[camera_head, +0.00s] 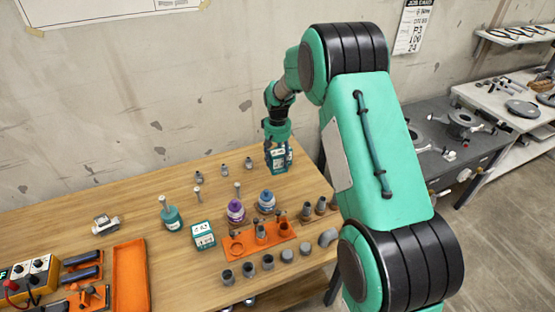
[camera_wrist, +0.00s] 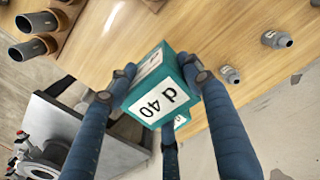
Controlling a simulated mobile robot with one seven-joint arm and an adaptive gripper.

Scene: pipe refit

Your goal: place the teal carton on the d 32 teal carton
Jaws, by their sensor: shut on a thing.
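My gripper (camera_head: 277,143) is shut on a teal carton (camera_head: 278,162) at the back right of the table. In the wrist view my gripper's fingers (camera_wrist: 160,84) press both sides of this carton (camera_wrist: 160,100), and its white face reads "d 40". A small teal and white piece (camera_wrist: 181,121) shows just behind it; I cannot tell whether it is another carton. In the head view I cannot tell whether the held carton touches the table. Another teal carton (camera_head: 203,236) with a white top stands at the front middle; its label is too small to read.
A teal bottle (camera_head: 172,218), a purple bottle (camera_head: 236,211) and a blue-capped bottle (camera_head: 266,202) stand mid-table. An orange rack (camera_head: 240,249) with grey fittings is in front. An orange tray (camera_head: 131,275) lies at left. Bare wood lies around (camera_head: 140,195) the back left.

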